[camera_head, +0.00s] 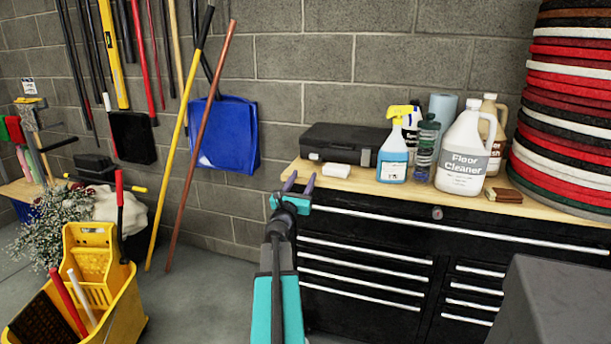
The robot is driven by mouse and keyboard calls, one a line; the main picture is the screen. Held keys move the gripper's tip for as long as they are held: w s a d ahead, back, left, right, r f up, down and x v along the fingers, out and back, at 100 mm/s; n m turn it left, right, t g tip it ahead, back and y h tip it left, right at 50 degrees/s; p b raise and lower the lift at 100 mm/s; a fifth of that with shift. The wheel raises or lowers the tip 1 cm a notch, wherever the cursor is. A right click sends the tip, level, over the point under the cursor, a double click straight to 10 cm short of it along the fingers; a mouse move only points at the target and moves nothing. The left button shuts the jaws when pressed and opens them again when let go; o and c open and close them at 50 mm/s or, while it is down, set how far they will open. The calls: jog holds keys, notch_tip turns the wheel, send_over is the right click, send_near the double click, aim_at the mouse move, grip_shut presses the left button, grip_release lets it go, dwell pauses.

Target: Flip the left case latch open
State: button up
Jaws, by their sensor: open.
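A black case (345,139) lies closed on the wooden top of the black tool cabinet, against the block wall. A small light-grey latch (366,157) shows low on its front, toward the right. My gripper (298,184) is open and empty, with two purple fingers pointing up. It is at the cabinet's left front corner, in front of and below the case, apart from it.
Right of the case stand a blue spray bottle (392,158), a dark bottle (425,149) and a white Floor Cleaner jug (463,155). A brown brush (502,196) and a tall stack of pads (562,130) are farther right. A yellow mop bucket (122,312) stands at lower left.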

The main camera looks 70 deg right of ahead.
jog(key=shift+v, duration=1.7)
